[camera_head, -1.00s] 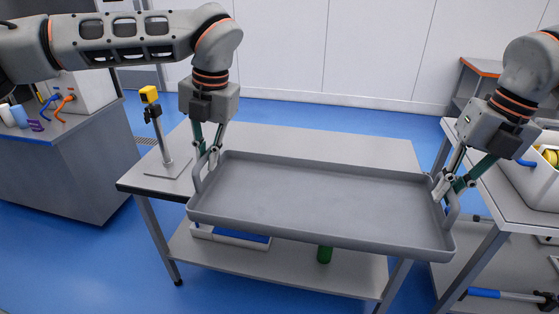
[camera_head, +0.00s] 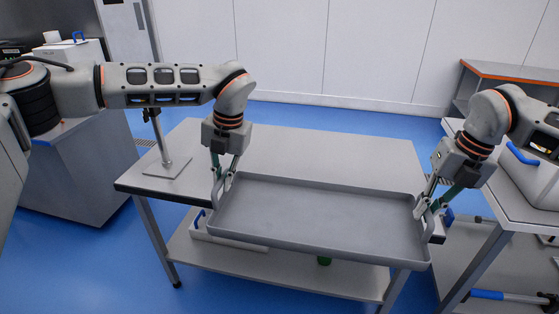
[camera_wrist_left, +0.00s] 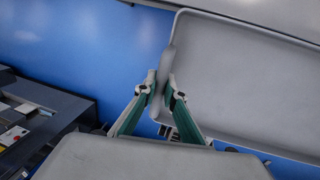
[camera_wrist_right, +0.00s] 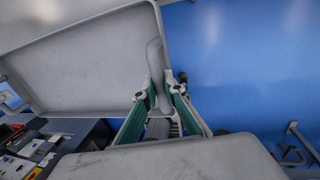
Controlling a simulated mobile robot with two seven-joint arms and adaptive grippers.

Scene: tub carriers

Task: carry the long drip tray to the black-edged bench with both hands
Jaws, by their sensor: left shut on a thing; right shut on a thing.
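The long grey drip tray (camera_head: 310,222) is empty and hangs roughly level between my two grippers, in front of and partly over the black-edged bench (camera_head: 330,150) in the head view. It hides much of the bench's front edge. My left gripper (camera_head: 223,182) is shut on the handle at the tray's left end; in the left wrist view the fingers (camera_wrist_left: 161,92) pinch the tray's handle. My right gripper (camera_head: 431,208) is shut on the handle at the right end, and its fingers (camera_wrist_right: 158,92) show around that handle in the right wrist view. Whether the tray touches the bench is unclear.
A stand (camera_head: 164,155) is on the bench's left end, its top hidden by my left arm. The rest of the visible benchtop is clear. The lower shelf (camera_head: 270,268) holds a few items. A white tub (camera_head: 530,180) sits on another table at right.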

